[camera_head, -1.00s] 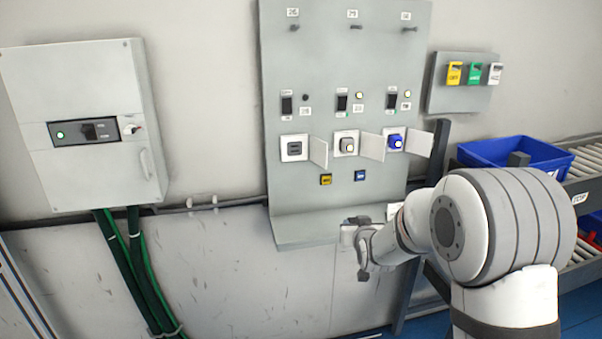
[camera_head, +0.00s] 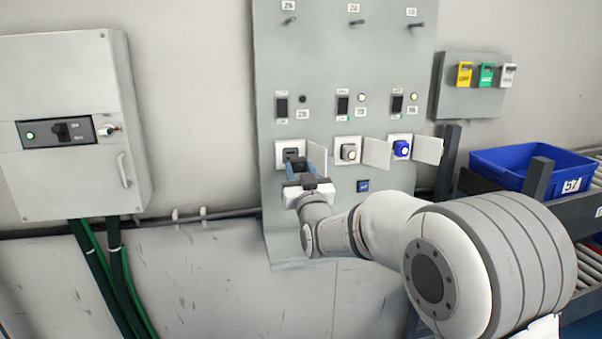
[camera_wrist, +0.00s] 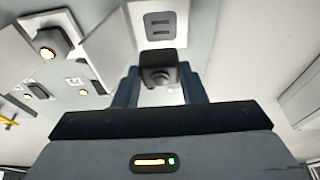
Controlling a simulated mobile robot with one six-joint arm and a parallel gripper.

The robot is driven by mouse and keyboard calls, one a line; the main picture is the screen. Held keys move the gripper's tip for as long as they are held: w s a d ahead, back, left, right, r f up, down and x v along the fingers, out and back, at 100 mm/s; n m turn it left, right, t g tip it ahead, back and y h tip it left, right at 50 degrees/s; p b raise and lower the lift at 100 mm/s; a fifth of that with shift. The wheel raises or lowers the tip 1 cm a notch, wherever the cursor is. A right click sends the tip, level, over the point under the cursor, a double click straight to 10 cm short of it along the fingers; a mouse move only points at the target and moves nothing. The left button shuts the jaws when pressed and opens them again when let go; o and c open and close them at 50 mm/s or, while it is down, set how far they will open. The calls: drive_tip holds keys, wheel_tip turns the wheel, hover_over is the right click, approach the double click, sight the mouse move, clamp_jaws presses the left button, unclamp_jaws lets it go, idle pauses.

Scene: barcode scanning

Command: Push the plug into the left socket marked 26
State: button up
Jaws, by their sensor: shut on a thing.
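The left socket (camera_head: 291,153) is a dark slotted inlet on a white plate, its flap open to the right. In the wrist view the socket (camera_wrist: 160,26) shows two dark slots and looks empty. My gripper (camera_head: 299,172) is just below and in front of it. In the wrist view my gripper (camera_wrist: 158,88) is shut on a dark grey plug (camera_wrist: 158,68), which is apart from the socket by a visible gap. In the head view my gripper mostly hides the plug. The label by the left switch (camera_head: 302,114) is too blurred to read surely.
The middle socket (camera_head: 348,152) and right socket (camera_head: 401,149) hold plugs, with open flaps beside them. A blue tag (camera_head: 363,186) is below. A grey switch box (camera_head: 70,125) hangs at left. A blue bin (camera_head: 525,168) stands at right.

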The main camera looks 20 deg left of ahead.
drive_tip(key=shift+p+x, duration=1)
drive_tip(key=shift+x, duration=0.25)
drive_tip(key=shift+w+a+f+p, duration=0.15)
drive_tip(key=shift+w+a+p, duration=0.35)
drive_tip(key=shift+w, duration=0.15)
drive_tip(key=shift+w+a+f+p, duration=0.15)
drive_tip(key=shift+w+a+p, duration=0.35)
drive_tip(key=shift+w, duration=0.2)
drive_tip(key=shift+f+b, duration=0.15)
drive_tip(key=shift+b, duration=0.55)
drive_tip(key=shift+b, duration=1.2)
drive_tip(key=shift+w+a, duration=0.2)
drive_tip(key=shift+w, duration=0.1)
idle(0.4)
drive_tip(key=o, duration=1)
drive_tip(key=shift+s, duration=0.1)
